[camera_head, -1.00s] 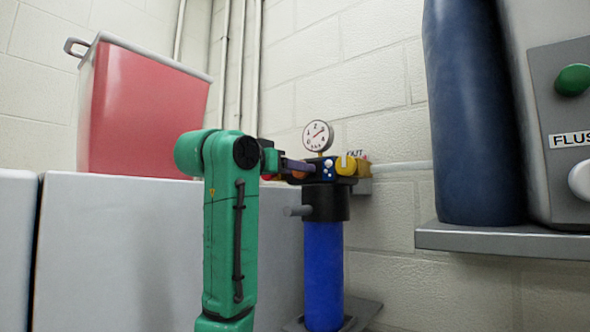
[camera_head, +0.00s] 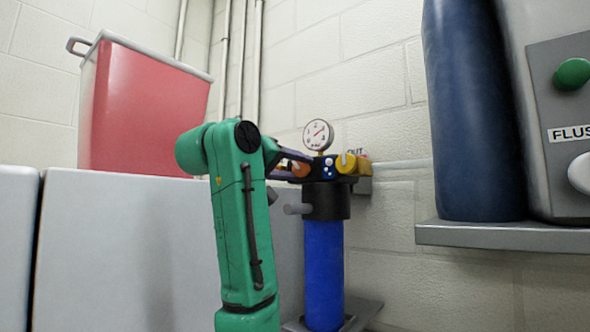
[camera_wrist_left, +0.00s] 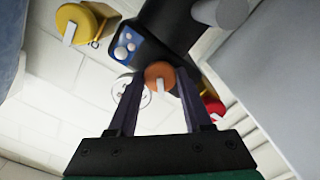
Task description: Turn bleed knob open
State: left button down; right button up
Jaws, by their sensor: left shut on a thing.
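The blue filter housing (camera_head: 323,270) stands upright with a black head (camera_head: 326,200) and a round gauge (camera_head: 318,135) on top. A small orange knob (camera_head: 301,169) sits on the left side of the head, partly hidden by my fingers. In the left wrist view the orange knob (camera_wrist_left: 160,74) with a white pointer lies between the two fingertips. My left gripper (camera_head: 289,162) reaches in from the left and is shut on this knob; its fingers (camera_wrist_left: 158,80) flank it. I cannot tell which knob carries the bleed label. My right gripper is out of view.
A yellow knob (camera_head: 346,163) is on the head's right, near a pipe (camera_head: 400,165). A red knob (camera_wrist_left: 213,107) shows in the wrist view. A red bin (camera_head: 145,110) stands at left, and a dark blue cylinder (camera_head: 470,110) on a shelf (camera_head: 500,234) at right.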

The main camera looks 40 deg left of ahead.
pick_arm(q)
jog(key=n, duration=0.4)
jog(key=shift+n, duration=2.9)
jog(key=shift+c, duration=1.7)
grip_release()
jog(key=shift+w, duration=0.1)
jog(key=shift+b, duration=0.3)
